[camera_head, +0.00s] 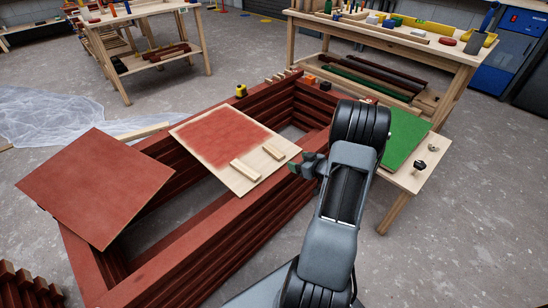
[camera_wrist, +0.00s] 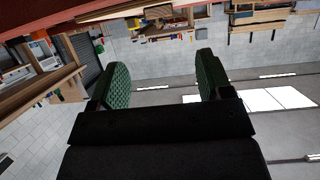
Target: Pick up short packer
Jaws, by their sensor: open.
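Two pale wooden strips lie on a plywood board (camera_head: 208,132) whose upper part is painted red. The strip nearer my gripper looks shorter and may be the short packer (camera_head: 274,152); the other strip (camera_head: 245,170) looks longer and lies to its left. My gripper (camera_head: 303,166) has green pads and hangs just right of the board's edge, beside the shorter strip and apart from it. In the wrist view my gripper (camera_wrist: 162,80) shows two green-padded fingers wide apart with nothing between them. That view shows no strip that I can make out as the packer.
The board rests across a stack of red-brown battens (camera_head: 210,238). A red panel (camera_head: 97,186) lies on its left end. A green panel (camera_head: 403,138) on a small side table, with dark knobs, stands behind my arm. Small blocks and a yellow tape measure (camera_head: 241,91) sit along the far edge.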

